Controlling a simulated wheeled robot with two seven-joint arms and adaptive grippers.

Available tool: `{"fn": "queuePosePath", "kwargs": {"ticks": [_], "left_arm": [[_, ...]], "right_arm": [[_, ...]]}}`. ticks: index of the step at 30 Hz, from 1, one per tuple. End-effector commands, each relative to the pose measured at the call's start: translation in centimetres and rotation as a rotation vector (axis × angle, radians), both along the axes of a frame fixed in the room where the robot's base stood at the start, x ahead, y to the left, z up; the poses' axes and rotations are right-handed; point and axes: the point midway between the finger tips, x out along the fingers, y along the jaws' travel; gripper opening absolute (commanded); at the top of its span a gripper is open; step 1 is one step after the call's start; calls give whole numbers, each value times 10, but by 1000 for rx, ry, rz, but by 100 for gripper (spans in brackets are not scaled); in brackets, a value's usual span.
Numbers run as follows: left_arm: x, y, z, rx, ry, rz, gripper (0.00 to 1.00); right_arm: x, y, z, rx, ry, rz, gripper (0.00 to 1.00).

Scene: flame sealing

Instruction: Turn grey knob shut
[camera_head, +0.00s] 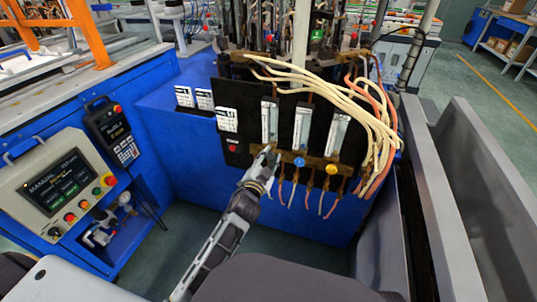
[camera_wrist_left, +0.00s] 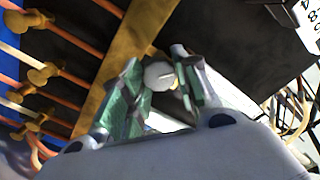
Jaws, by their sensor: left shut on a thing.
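The grey knob (camera_wrist_left: 158,76) shows between the fingers in the left wrist view, a round pale cap with a slot across its face. It sits by a brass manifold bar (camera_wrist_left: 140,32). My left gripper (camera_wrist_left: 156,64) is shut on this knob, one green-padded finger on each side. In the head view my left gripper (camera_head: 266,156) is at the lower left of the flowmeter panel, below the leftmost glass tube (camera_head: 270,121), and it hides the knob there. My right gripper is not in view.
A blue knob (camera_head: 299,162) and another knob (camera_head: 331,169) sit to the right on the same bar. Copper-coloured hoses (camera_head: 307,195) hang below, and cream hoses (camera_head: 375,125) arch over the panel's right. A control box (camera_head: 60,185) stands at left.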

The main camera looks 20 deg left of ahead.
Motion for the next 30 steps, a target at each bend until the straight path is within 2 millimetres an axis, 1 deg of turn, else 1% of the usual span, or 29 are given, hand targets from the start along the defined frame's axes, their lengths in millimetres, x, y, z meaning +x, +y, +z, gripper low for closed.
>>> {"fn": "queuePosePath", "kwargs": {"ticks": [1,10,18,24,30], "left_arm": [[0,-1,3,44,-2,-1,7],[0,-1,1,330,-12,-1,7],[0,-2,0,578,-21,-2,7],[0,-2,-1,719,-26,-2,7],[0,-2,-2,801,-29,-2,7]], "right_arm": [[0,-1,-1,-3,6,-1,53],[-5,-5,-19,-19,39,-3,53],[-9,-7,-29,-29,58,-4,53],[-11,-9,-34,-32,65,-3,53],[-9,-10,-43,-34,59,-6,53]]}}
